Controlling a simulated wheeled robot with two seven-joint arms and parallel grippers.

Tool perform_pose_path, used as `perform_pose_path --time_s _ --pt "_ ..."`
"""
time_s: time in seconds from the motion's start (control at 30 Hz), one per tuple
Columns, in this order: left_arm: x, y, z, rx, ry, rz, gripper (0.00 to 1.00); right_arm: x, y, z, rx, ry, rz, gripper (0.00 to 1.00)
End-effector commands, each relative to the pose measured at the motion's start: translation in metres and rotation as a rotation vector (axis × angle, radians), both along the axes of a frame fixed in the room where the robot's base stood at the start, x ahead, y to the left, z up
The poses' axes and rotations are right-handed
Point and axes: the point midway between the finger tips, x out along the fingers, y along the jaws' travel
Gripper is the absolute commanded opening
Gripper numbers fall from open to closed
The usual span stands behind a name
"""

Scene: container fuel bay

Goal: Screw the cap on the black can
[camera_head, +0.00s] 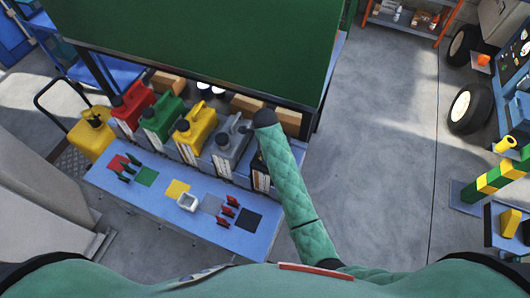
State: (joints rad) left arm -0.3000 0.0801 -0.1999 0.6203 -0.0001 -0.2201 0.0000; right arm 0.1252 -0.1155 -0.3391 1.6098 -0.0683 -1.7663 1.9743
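The black can (259,180) stands at the right end of a row of cans. My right arm's green sleeve passes in front of it and hides most of it. I see a strip of its side and label; its neck and any cap are hidden. The arm ends in a dark part above the can, and a small dark piece (245,128) juts left from it toward the grey can. I cannot make out the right gripper's fingers or anything held in them. My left gripper is not in view.
Red (133,103), green (163,119), yellow (197,128) and grey (231,144) cans stand in the row. A blue bench (150,205) in front holds coloured squares, a white tray (187,208) and small red and green pieces. A green panel (210,40) overhangs behind.

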Motion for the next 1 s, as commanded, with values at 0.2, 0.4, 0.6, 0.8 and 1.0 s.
perform_pose_path --time_s 0.2,0.4,0.6,0.8,1.0 --pt "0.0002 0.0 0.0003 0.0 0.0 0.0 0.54 0.0008 -0.0009 0.0011 0.0 -0.002 -0.053 0.28" --pt "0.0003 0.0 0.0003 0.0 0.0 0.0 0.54 0.0009 -0.0007 0.0011 0.0 -0.002 -0.05 0.63" --pt "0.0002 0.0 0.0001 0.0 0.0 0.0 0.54 0.0004 -0.0001 0.0006 0.0 -0.001 -0.049 0.75" --pt "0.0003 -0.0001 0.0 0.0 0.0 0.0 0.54 0.0002 -0.0002 0.0002 0.0 -0.001 -0.018 0.75" --pt "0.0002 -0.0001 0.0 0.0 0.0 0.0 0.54 0.0005 -0.0002 0.0004 -0.001 -0.002 0.192 0.75"
